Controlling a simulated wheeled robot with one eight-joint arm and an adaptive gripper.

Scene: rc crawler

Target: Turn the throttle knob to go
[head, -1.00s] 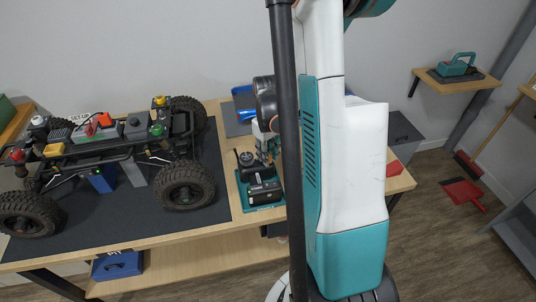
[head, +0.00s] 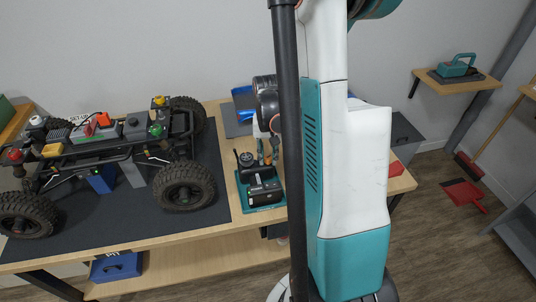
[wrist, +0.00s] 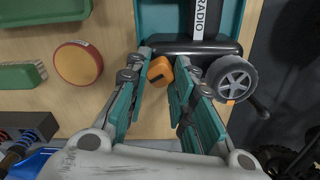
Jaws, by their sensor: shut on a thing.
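The throttle knob (wrist: 160,72) is a small orange knob at the near edge of the black radio (wrist: 208,47) in the wrist view. My gripper (wrist: 164,60) has its two teal fingers on either side of it, shut on it. The radio's grey-spoked steering wheel (wrist: 231,79) is just right of the fingers. In the head view the radio (head: 264,187) sits on a teal tray (head: 247,206). My gripper (head: 267,153) reaches down behind it there, partly hidden by my arm. No go mark is readable.
The crawler (head: 110,135) with big black tyres stands on a dark mat (head: 110,215) at left. In the wrist view, a round red-topped tin (wrist: 78,63) and a green brush (wrist: 20,76) lie left of the gripper. A blue bin (head: 243,98) is at the table's back.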

